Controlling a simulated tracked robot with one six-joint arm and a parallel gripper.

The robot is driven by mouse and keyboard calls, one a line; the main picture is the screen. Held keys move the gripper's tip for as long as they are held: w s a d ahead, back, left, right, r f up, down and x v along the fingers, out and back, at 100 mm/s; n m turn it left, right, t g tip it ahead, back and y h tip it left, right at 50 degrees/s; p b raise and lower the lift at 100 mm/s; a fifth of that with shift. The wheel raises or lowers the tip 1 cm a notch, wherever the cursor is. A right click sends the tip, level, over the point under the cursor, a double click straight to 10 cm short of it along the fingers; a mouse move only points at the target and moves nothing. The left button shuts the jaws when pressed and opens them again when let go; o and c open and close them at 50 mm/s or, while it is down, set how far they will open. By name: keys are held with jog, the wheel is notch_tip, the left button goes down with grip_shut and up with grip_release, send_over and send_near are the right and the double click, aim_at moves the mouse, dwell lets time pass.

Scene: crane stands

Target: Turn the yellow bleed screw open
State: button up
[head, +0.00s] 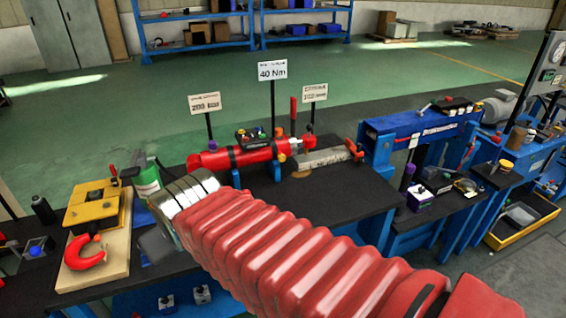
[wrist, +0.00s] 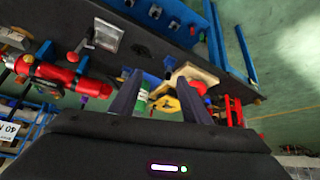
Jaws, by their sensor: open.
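A red cylinder (head: 240,153) with dark bands lies on the dark bench top, left of a grey metal block. A small yellow spot (head: 283,157) shows at its right end; it is too small to tell for sure whether this is the bleed screw. In the wrist view the red cylinder (wrist: 62,74) lies at the left, outside the fingers. My gripper (wrist: 158,88) is open, its two dark fingers apart and empty. It is well away from the red cylinder. In the head view my red bellows-covered arm reaches left, and the fingers are not clearly seen.
A green canister (head: 147,180) and a yellow block (head: 92,205) on a wooden board with a red hook (head: 84,252) stand at the left. A blue press beam (head: 420,122) stands right. Sign posts, such as the 40 Nm sign (head: 272,70), rise behind the cylinder.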

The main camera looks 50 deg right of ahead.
jog(key=w+d+f+m+t+h, duration=0.1)
jog(key=w+d+m+t+h, duration=0.15)
jog(key=w+d, duration=0.9)
jog(key=m+t+h, duration=0.5)
jog(key=t, duration=0.1)
send_near(282, 159)
jog(key=v, duration=0.4)
jog(key=shift+s+a+f, duration=0.2)
jog(key=shift+s+f, duration=0.1)
jog(key=shift+s, duration=0.05)
jog(key=shift+w, duration=0.1)
jog(key=x, duration=1.3)
jog(key=shift+w+d+r, duration=0.25)
